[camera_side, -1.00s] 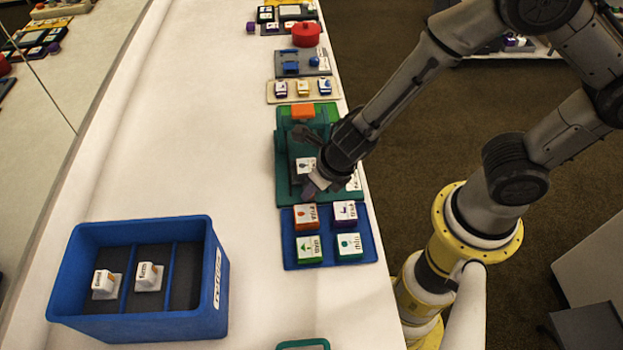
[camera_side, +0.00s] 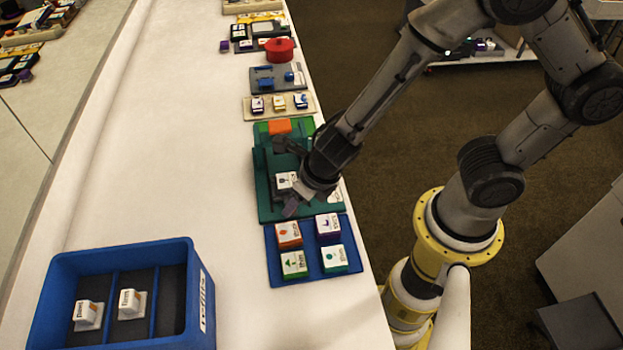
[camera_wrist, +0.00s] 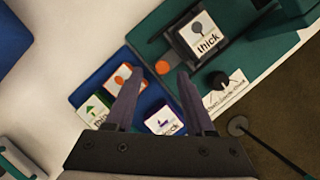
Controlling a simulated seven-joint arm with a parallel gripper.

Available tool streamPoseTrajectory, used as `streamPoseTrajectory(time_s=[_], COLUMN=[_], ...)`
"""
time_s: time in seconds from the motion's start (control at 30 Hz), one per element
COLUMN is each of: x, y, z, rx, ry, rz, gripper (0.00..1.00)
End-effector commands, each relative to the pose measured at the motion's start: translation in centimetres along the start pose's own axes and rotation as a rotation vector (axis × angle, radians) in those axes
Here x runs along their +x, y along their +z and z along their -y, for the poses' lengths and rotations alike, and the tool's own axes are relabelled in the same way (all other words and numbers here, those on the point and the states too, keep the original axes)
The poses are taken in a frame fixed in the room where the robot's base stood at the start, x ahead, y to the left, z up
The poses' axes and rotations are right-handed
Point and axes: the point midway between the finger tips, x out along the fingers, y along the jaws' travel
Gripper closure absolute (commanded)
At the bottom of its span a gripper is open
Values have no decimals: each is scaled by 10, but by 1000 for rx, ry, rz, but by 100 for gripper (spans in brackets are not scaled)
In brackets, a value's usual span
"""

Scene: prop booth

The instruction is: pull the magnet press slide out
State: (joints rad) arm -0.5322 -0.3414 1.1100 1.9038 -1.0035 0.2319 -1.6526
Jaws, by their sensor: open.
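The green magnet press (camera_side: 265,197) lies on the white counter. Its dark slide (camera_wrist: 178,54) carries a white block (camera_wrist: 203,37) marked "thick", which also shows in the side view (camera_side: 287,181). An orange disc (camera_wrist: 162,67) is at the near end of the slide in the wrist view. A black knob (camera_wrist: 218,80) stands beside a printed label. My gripper (camera_wrist: 154,82) is open with nothing between its fingers. In the side view my gripper (camera_side: 286,176) hovers over the press and partly hides it. Its exact height is unclear.
A blue tray (camera_side: 306,262) with several lettered blocks adjoins the press. A blue divided bin (camera_side: 65,262) with two white pieces stands at the left front. A beige tray (camera_side: 249,111) and a red pot (camera_side: 279,50) lie beyond the press. The counter between bin and press is clear.

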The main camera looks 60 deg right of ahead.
Motion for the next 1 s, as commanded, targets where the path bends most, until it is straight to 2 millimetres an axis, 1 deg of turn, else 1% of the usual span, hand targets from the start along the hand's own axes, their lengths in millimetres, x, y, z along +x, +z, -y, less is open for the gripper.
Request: streamPoseTrajectory(time_s=[0.1, 0.6, 0.9, 1.0], x=[-15, -72, -103, -109], y=[0, 0, 0, 0], z=[-1, -1, -1, -1], rx=[-2, 1, -1, -1], ry=[2, 3, 3, 3], rz=[1, 2, 3, 1], gripper=[46, 46, 46, 46])
